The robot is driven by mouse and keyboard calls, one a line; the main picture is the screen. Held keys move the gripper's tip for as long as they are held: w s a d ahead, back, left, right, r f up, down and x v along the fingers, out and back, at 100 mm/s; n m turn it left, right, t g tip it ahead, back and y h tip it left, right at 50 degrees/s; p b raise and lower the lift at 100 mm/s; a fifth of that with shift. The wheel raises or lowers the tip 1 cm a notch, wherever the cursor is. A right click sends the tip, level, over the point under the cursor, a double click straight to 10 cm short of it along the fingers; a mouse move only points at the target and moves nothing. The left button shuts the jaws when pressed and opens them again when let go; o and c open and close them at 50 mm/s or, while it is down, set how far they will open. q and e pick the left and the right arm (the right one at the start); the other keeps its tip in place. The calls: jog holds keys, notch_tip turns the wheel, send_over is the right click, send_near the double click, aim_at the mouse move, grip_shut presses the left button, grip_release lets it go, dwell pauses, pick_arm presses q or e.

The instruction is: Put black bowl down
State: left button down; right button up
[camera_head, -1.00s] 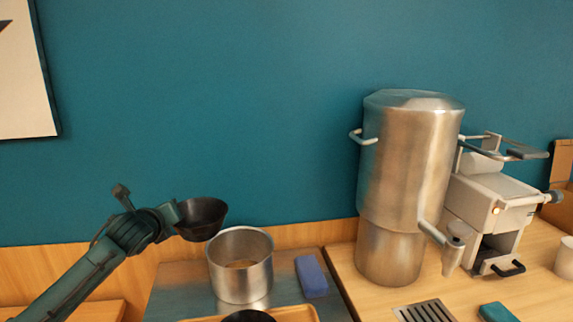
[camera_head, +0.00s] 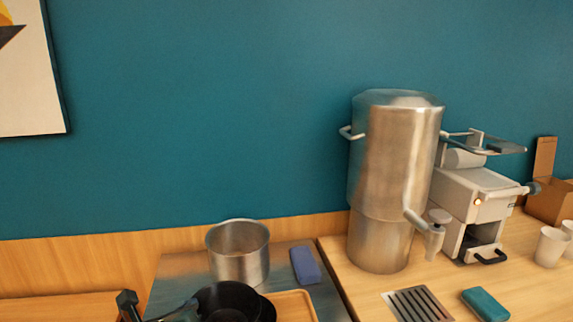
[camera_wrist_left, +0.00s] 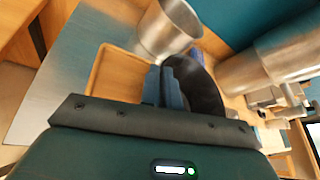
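A black bowl (camera_head: 228,299) is at the bottom of the head view, low over or on the left part of a wooden tray (camera_head: 297,303); I cannot tell whether it touches. My left gripper (camera_head: 190,309) is at its left side, shut on its rim. The bowl also shows in the left wrist view (camera_wrist_left: 203,88), beside the fingers (camera_wrist_left: 166,90) and partly cut off by the gripper body. My right gripper is not in view.
A steel pot (camera_head: 240,262) stands behind the bowls. A blue block (camera_head: 305,265) lies right of it. A large steel dispenser (camera_head: 385,190), a white machine (camera_head: 480,205), a drain grate (camera_head: 417,304) and a teal block (camera_head: 485,304) are on the right counter. The tray's right part is bare.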

pick_arm(q)
jog(key=s+r, duration=0.1)
jog(key=s, duration=1)
jog(key=shift+s+a+r+n+y, duration=0.2)
jog(key=shift+s+n+y, duration=0.1)
jog(key=shift+y, duration=0.1)
